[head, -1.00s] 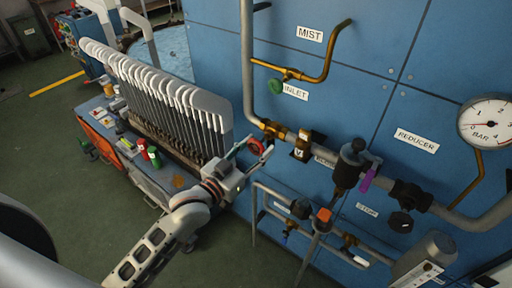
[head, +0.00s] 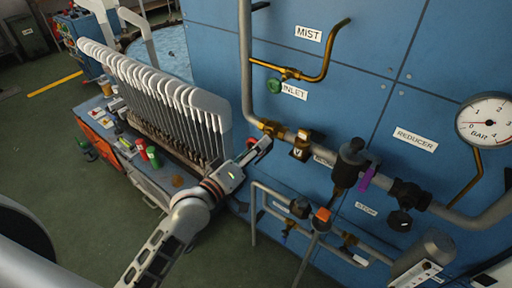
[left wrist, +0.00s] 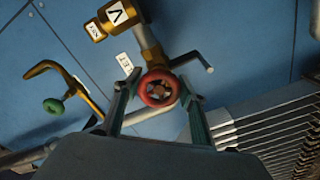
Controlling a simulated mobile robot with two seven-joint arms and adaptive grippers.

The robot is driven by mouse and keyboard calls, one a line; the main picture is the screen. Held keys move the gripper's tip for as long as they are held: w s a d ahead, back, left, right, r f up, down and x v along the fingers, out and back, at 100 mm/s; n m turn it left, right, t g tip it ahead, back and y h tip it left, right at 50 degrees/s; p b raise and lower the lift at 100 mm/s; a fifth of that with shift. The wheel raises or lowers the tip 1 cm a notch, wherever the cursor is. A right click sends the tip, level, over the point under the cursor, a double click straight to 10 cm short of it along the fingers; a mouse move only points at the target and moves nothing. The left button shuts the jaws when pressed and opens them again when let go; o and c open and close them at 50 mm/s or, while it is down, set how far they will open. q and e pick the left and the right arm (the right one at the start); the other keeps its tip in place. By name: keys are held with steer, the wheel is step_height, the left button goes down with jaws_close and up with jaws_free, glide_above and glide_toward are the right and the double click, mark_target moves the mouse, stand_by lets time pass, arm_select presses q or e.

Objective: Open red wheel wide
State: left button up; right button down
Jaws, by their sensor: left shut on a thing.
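The red wheel (left wrist: 158,88) is a small round handwheel on a brass valve of the grey pipe, seen nearly face-on in the left wrist view. In the head view only a bit of the red wheel (head: 251,142) shows behind my fingers. My left gripper (head: 262,146) is at the wheel, with its fingers seen nearly edge-on. In the left wrist view the fingers of my left gripper (left wrist: 158,103) stand on either side of the wheel, shut on its rim. My right gripper is not in view.
A rack of white-topped boards (head: 165,95) stands close to the left of my gripper. Grey pipe frames (head: 254,215) rise below. A pressure gauge (head: 485,120) is at right.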

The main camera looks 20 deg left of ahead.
arm_select(q)
steer(key=n, duration=0.5)
steer(key=shift+r+n, duration=0.1)
steer(key=shift+n, duration=0.2)
steer(key=shift+r+n, duration=0.1)
steer(key=shift+n, duration=2)
steer(key=shift+o, duration=0.2)
steer(key=o, duration=1.1)
steer(key=shift+d, duration=0.1)
steer(key=v, duration=1.2)
